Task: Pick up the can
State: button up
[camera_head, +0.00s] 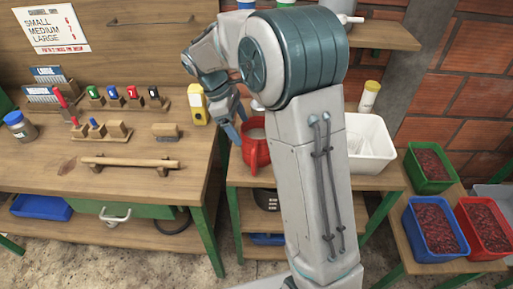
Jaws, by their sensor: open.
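My gripper (234,128) is open and appears empty, with its fingers pointing down near the right edge of the left bench. It shows just left of a red jug-like container (256,152); I cannot tell whether they touch. No object is clearly marked as the can. Candidates are the red container, a pale cylinder with a yellow top (369,97) at the back, and a dark labelled vessel (267,199) on the lower shelf. My arm partly hides the middle bench and the area behind the red container.
The left bench (130,205) holds a yellow device (197,104), a jar (20,127), a brush (165,131) and a wooden bar (130,163). A white basin (368,151) stands right of my arm. Green (432,184), blue (416,243) and red (468,222) bins stand farther right.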

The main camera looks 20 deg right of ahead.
aim_at(254, 151)
jog(key=x, duration=1.1)
jog(key=shift+f+p, duration=0.35)
jog(key=shift+f, duration=0.05)
jog(key=shift+w, duration=0.1)
grip_shut()
jog(key=shift+r, duration=0.15)
